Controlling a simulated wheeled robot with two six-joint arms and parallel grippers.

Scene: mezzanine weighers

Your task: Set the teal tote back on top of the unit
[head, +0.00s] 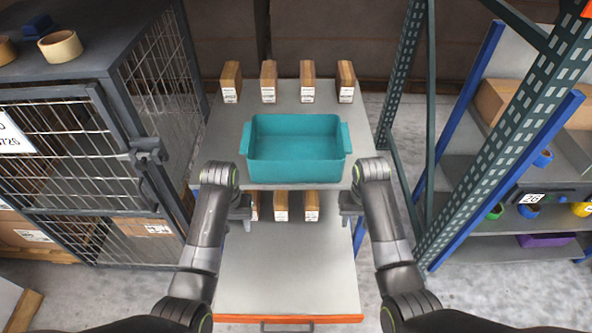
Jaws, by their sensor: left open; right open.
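The teal tote (297,168) is empty and upright on the top of the grey unit (297,98), near its front edge. It has a handle lug at its left end and another at its right end. My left gripper (243,212) is open, in front of the tote's left end and below its rim in the picture. My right gripper (349,211) is open, in front of the tote's right end. Both grippers look apart from the tote and hold nothing. The arm links partly hide the grippers.
Several wooden blocks (269,82) with labels stand along the unit's back, and more (281,206) stand on the level below. A lower grey surface (287,270) has an orange front edge. A wire cage (70,150) flanks the left; green rack posts (500,130) and shelving flank the right.

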